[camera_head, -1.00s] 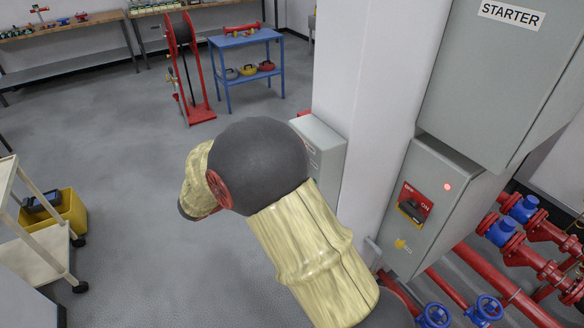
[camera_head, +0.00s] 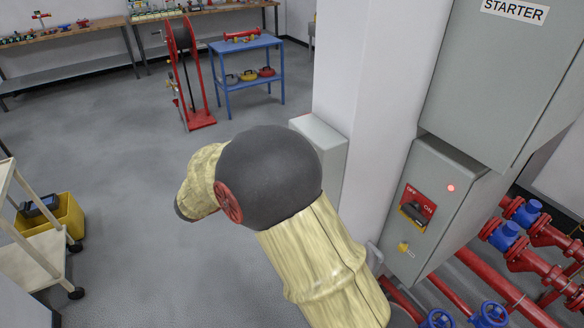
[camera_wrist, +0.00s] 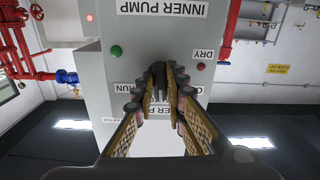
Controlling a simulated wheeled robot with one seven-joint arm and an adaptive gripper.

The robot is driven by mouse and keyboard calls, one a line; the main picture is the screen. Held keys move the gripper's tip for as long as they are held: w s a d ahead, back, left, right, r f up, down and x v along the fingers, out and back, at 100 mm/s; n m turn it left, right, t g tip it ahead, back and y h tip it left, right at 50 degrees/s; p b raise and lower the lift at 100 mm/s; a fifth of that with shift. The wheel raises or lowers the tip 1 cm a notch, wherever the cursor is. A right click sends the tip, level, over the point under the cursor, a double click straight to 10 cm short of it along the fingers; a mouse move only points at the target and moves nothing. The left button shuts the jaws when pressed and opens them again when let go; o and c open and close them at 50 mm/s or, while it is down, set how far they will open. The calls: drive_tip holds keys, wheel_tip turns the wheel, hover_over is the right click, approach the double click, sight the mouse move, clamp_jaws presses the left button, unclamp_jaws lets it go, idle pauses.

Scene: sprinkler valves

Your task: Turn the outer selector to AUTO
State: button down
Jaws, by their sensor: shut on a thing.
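The wrist view is upside down and shows a pale grey control panel (camera_wrist: 190,45). My gripper (camera_wrist: 160,88) is shut on a black selector knob (camera_wrist: 158,72) on the panel. The fingers hide much of the knob, so I cannot read its setting. A partly covered label ending in "ER PUMP" (camera_wrist: 172,113) lies beside the fingers, with "RUN" (camera_wrist: 122,87) to their left. An "INNER PUMP" label (camera_wrist: 162,8) is at the picture's top. In the head view my arm hides the gripper and the panel's face; a grey box (camera_head: 320,130) shows behind the arm.
A grey cabinet with a red OFF/ON switch (camera_head: 417,207) stands right of my arm, beside red pipes (camera_head: 515,285) with blue valves. A white pillar (camera_head: 365,80) is close behind the arm. The floor at left is mostly clear, with a cart (camera_head: 40,255).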

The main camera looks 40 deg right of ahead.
drive_tip(key=shift+f+m+b, duration=0.1)
drive_tip(key=shift+m+b, duration=0.7)
drive_tip(key=shift+b, duration=1.15)
drive_tip(key=c, duration=1.7)
unclamp_jaws()
drive_tip(key=shift+c, duration=0.2)
drive_tip(key=b+v, duration=0.2)
drive_tip(key=v, duration=0.4)
